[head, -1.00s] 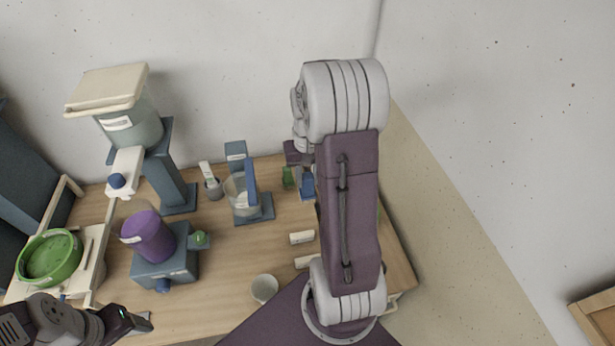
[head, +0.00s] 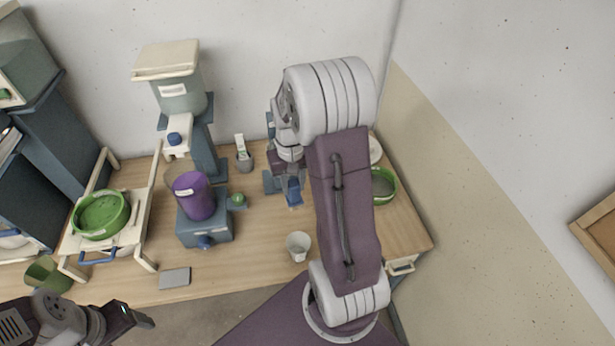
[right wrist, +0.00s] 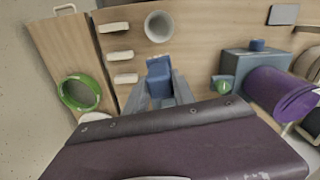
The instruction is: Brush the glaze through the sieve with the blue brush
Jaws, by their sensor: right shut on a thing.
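My right gripper (head: 291,184) is shut on a blue piece, which looks like the blue brush (head: 293,191). It also shows between the fingers in the right wrist view (right wrist: 159,76). Its lower end is not clear. A green round sieve (head: 101,214) sits on a cream rack (head: 138,222) at the left, far from this gripper. A second green-rimmed round vessel (head: 391,190), perhaps a sieve, is partly behind my right arm; it also shows in the right wrist view (right wrist: 66,95). My left gripper (head: 140,318) is at the lower left; its jaw opening is unclear.
A purple bucket (head: 194,197) leans on a blue-grey stand (head: 207,230). A lidded bucket (head: 180,92) stands high behind it. A white cup (head: 299,246) is near the front edge. A grey slab (head: 175,278) lies front left. Several pale blocks (right wrist: 120,55) lie near the right gripper.

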